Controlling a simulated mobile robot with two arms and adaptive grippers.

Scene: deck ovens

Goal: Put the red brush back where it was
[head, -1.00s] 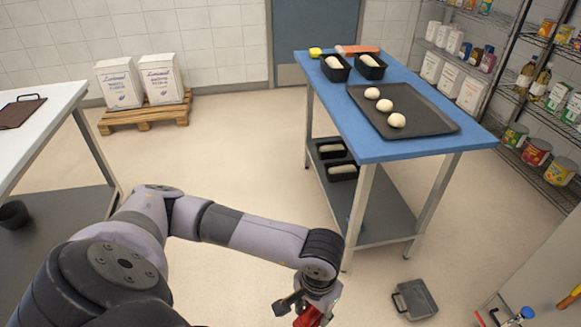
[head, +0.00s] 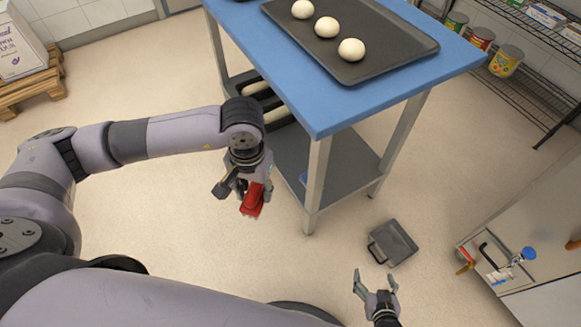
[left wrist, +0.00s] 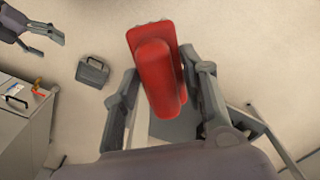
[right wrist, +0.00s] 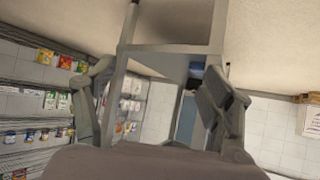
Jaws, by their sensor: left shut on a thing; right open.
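The red brush (head: 252,200) is in my left gripper (head: 248,192), held in the air above the floor, left of the blue-topped table's near leg. In the left wrist view the red brush (left wrist: 155,75) sits between the two fingers, its long raised handle towards the camera. My left gripper is shut on it. My right gripper (head: 375,281) is open and empty low at the bottom right, just below the grey container on the floor. In the right wrist view its fingers (right wrist: 165,95) are spread with nothing between them. The place where the brush was is not clear from these frames.
The blue table (head: 330,120) bears a dark tray (head: 400,50) with dough balls; loaf tins stand on its lower shelf (head: 335,170). A grey container (head: 392,243) lies on the floor. A metal cabinet (head: 545,245) with small coloured items stands right.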

